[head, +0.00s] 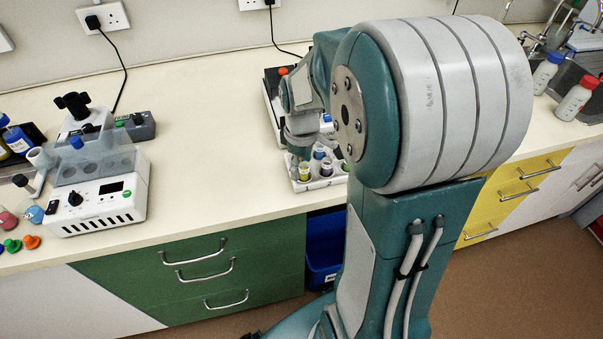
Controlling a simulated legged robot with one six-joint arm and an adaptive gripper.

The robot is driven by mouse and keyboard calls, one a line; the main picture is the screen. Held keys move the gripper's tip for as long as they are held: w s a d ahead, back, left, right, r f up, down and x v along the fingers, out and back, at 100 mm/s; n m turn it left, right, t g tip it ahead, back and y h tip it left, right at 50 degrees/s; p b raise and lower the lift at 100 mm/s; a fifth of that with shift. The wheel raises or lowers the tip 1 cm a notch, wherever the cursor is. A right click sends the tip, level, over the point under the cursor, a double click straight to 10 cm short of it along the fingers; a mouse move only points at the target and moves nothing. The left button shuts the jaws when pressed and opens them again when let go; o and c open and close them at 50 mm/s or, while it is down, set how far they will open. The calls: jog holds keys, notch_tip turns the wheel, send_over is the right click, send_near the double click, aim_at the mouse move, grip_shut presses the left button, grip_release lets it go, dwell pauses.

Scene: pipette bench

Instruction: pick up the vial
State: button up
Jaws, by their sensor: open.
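A white rack (308,186) stands near the front edge of the bench, partly behind my arm. Several small vials stand upright in it, among them one with yellow-green contents (304,171) and one with purple contents (326,168). I cannot tell which of them is the task's vial. My gripper (299,150) is over the back left of the rack, close to the vials. It is open, and I see nothing held in it. Its fingertips are small and partly hidden, so I cannot tell whether they touch a vial.
A white device with a dial and screen (100,205) stands on the left, with bottles and coloured caps near it. A white and black device (273,95) is behind the rack. Two capped bottles (573,102) stand at the right. The bench between the left device and rack is clear.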

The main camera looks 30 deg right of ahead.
jog(key=shift+d+f, duration=0.1)
jog(key=shift+f, duration=0.45)
jog(key=shift+d+f, duration=0.15)
jog(key=shift+d, duration=0.25)
jog(key=c, duration=0.9)
jog(key=shift+a, duration=0.25)
jog(key=shift+c, duration=0.6)
